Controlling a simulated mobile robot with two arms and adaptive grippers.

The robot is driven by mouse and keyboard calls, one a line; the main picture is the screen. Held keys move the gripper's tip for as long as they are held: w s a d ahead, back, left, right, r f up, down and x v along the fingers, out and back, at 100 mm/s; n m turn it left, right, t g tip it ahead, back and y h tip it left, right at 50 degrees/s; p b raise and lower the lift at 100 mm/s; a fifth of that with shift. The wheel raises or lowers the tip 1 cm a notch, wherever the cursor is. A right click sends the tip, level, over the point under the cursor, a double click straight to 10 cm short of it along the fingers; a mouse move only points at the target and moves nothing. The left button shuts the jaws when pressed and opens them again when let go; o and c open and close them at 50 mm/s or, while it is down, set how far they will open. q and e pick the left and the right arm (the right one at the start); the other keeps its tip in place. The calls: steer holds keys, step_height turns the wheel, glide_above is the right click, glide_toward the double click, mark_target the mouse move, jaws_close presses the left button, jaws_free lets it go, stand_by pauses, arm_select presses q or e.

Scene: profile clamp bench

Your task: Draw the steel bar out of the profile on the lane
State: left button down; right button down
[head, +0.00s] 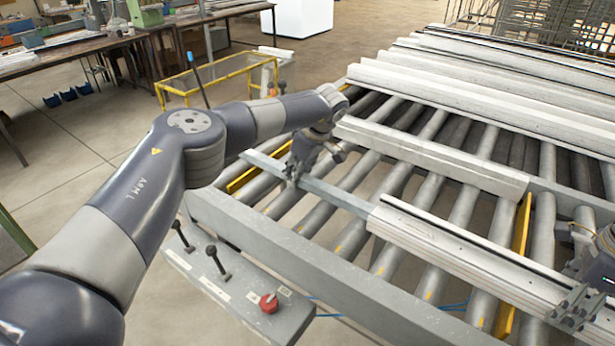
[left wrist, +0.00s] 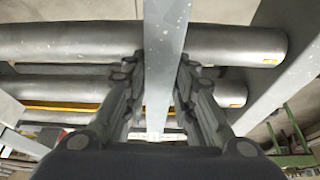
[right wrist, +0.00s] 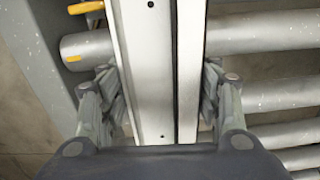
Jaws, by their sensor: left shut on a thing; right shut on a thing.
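Bar and profile look in line.
Another white profile (head: 430,155) lies just behind on the rollers, with more profiles (head: 490,105) stacked beyond. A control box with a red button (head: 268,303) and levers stands at the front. A yellow-framed cart (head: 205,78) is at the back left. Bare rollers (head: 410,130) lie between profiles.

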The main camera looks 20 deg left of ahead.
arm_select(q)
steer(key=shift+w+a, duration=0.25)
steer(key=shift+a, duration=0.55)
steer(key=shift+w+a, duration=0.2)
steer(key=shift+a, duration=0.55)
steer(key=c, duration=1.2)
jaws_free()
steer(key=shift+c, duration=0.2)
steer(key=v, duration=1.2)
steer(key=shift+s, duration=0.1)
arm_select(e)
steer(key=shift+c, duration=2.3)
jaws_free()
steer(key=shift+w, duration=0.1)
